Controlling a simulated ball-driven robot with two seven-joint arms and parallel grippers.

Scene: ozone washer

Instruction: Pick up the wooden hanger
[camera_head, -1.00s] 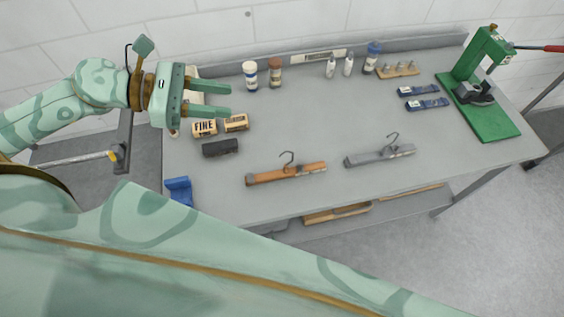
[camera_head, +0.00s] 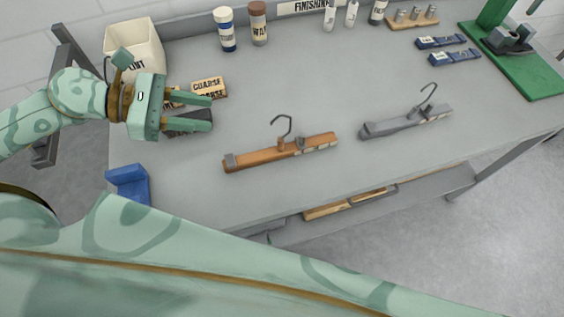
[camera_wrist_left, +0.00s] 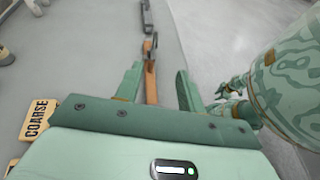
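The wooden hanger (camera_head: 255,154) lies on the grey workbench near its front middle, brown with a dark hook and metal clips. My left gripper (camera_head: 212,111) is left of the hanger and apart from it, open and empty, its fingers pointing right over the dark block. In the left wrist view the open fingers (camera_wrist_left: 159,88) have the brown hanger (camera_wrist_left: 150,80) ahead between them. A grey hanger (camera_head: 385,127) lies to the right of the wooden one; it also shows beyond it in the left wrist view (camera_wrist_left: 147,20).
A block marked COARSE (camera_head: 209,87) and a dark block (camera_head: 188,124) lie by the left gripper. A blue holder (camera_head: 128,182) sits at the front left edge. Bottles (camera_head: 226,32) and a white bin (camera_head: 135,45) stand behind. The bench around the hanger is clear.

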